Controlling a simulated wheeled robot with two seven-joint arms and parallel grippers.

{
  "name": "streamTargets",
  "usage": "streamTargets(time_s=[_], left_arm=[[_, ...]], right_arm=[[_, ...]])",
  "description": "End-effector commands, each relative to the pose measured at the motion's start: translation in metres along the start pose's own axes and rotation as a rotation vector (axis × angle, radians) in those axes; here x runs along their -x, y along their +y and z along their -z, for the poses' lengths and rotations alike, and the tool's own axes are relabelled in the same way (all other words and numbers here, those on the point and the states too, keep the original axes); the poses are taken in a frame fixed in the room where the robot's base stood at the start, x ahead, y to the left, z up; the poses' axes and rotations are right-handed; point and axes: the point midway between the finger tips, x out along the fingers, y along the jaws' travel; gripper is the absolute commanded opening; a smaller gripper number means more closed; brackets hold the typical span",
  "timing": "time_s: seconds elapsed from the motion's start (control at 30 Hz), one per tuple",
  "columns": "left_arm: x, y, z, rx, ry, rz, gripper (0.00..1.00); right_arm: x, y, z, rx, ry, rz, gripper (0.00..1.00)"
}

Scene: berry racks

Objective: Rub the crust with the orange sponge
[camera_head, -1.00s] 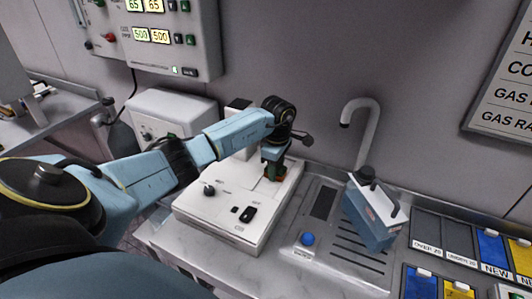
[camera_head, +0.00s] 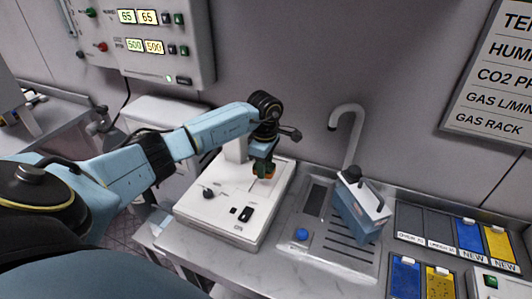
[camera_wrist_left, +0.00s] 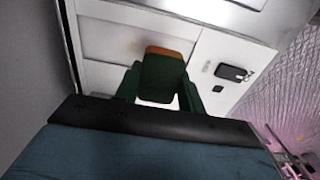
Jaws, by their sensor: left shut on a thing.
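My left gripper (camera_head: 264,172) is over the white device (camera_head: 225,229) on the counter, fingers pointing down. In the left wrist view its dark green fingers (camera_wrist_left: 160,95) are shut on the sponge (camera_wrist_left: 170,52), which shows an orange edge and a dark green body. The sponge is low over the device's pale top panel; I cannot tell whether it touches. A faint brownish tint (camera_wrist_left: 136,45) on the panel beside the sponge may be the crust; it is blurred and partly hidden. My right gripper is not in view.
Blue and yellow labelled cards (camera_head: 470,237) lie further right. A control panel (camera_head: 145,40) hangs on the wall behind.

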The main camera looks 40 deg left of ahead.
Motion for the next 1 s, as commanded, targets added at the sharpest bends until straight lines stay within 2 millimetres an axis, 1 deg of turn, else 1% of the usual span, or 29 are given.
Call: streamTargets(time_s=[0.03, 0.1, 0.27, 0.87, 0.97, 1.0], left_arm=[[0.008, 0.000, 0.001, 0.001, 0.001, -0.001, 0.21], [0.015, 0.000, 0.002, 0.003, 0.001, -0.002, 0.21], [0.025, -0.001, 0.003, 0.005, 0.000, -0.002, 0.21], [0.026, -0.001, 0.003, 0.002, 0.000, -0.002, 0.21], [0.029, -0.001, -0.006, -0.053, -0.002, -0.003, 0.21], [0.033, -0.002, -0.014, -0.101, -0.002, -0.005, 0.21]], right_arm=[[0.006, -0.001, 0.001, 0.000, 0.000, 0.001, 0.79], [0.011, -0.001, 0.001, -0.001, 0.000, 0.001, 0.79], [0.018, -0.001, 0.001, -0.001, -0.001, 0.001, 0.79], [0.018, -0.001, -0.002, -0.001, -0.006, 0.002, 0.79], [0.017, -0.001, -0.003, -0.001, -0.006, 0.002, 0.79], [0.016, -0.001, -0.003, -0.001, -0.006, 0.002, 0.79]])
